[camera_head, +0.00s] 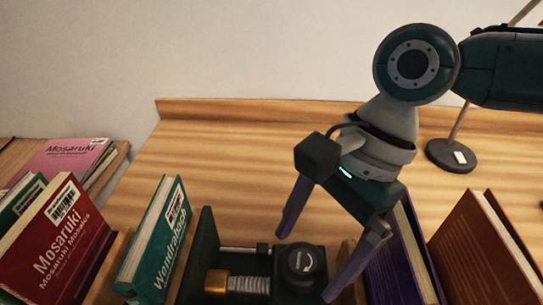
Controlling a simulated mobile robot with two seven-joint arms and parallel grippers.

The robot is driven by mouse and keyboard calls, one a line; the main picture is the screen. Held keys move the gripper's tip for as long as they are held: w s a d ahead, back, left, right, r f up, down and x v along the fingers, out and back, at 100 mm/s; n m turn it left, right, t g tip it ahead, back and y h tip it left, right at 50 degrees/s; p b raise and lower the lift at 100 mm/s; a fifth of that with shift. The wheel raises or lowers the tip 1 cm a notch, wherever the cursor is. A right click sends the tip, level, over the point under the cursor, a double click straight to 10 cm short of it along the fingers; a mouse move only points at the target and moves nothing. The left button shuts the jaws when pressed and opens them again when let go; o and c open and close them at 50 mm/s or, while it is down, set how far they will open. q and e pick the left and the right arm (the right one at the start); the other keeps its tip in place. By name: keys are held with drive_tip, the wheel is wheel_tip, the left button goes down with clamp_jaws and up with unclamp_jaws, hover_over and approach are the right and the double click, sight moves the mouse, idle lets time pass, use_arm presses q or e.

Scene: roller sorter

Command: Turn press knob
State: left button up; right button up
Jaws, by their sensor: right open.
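The press knob (301,259) is a dark round knob with a white curved arrow on its top. It sits on the dark press (207,260), which has a screw and a rod beside the knob. My right gripper (304,268) is open and points down, with one purple finger to the left of the knob and the other to its right. The fingers appear apart from the knob, but the exact height gap is hard to tell. My left gripper is not in view.
A teal book (153,240) stands left of the press, and a purple book (403,262) and a brown book (484,250) stand to its right. Red and pink books (68,157) are at the far left. A lamp base (451,155) stands at the back right.

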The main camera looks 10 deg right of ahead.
drive_tip(key=shift+a+f, duration=0.2)
drive_tip(key=shift+f, duration=0.25)
drive_tip(key=shift+c, duration=0.4)
